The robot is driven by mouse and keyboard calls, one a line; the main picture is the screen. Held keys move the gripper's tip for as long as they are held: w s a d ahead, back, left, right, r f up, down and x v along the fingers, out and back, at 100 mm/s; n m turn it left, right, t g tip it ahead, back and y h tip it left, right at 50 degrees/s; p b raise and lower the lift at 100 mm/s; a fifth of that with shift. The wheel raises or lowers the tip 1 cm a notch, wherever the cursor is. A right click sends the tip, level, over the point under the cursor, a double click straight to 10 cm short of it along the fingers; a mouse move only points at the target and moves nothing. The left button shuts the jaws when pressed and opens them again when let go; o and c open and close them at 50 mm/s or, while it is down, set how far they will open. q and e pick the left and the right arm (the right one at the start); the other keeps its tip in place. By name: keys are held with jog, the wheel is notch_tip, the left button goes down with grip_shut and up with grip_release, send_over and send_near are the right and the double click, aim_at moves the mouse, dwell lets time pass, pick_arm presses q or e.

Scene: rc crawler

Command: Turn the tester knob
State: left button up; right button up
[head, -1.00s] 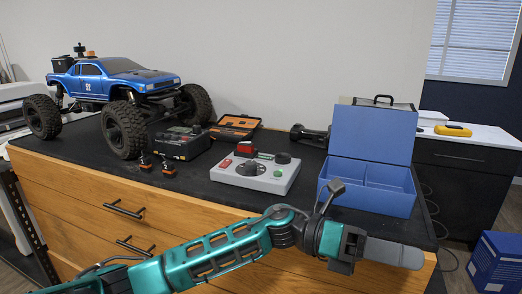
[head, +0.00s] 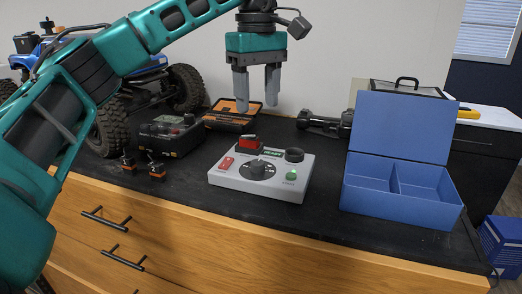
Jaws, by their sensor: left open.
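The tester (head: 228,184) is a grey box on the black worktop, in the middle of the head view. Its round black knob (head: 258,169) sits on the top face near the front, with a white-marked dial around it. My left gripper (head: 257,102) hangs above the tester with its two grey fingers pointing down. The fingers are apart with nothing between them, and they are clear of the knob. My right gripper does not show.
The tester also carries a red switch (head: 249,141), a green button (head: 291,175) and a dark round part (head: 294,155). An open blue box (head: 408,210) stands to the right. A blue crawler (head: 152,78), a black case (head: 170,137) and two small orange-black parts (head: 157,171) are left.

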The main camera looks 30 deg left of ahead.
aim_at(257, 162)
pick_arm(q)
notch_tip(257, 162, down, 13)
jog(key=shift+r+b, duration=0.15)
jog(key=shift+b, duration=0.3)
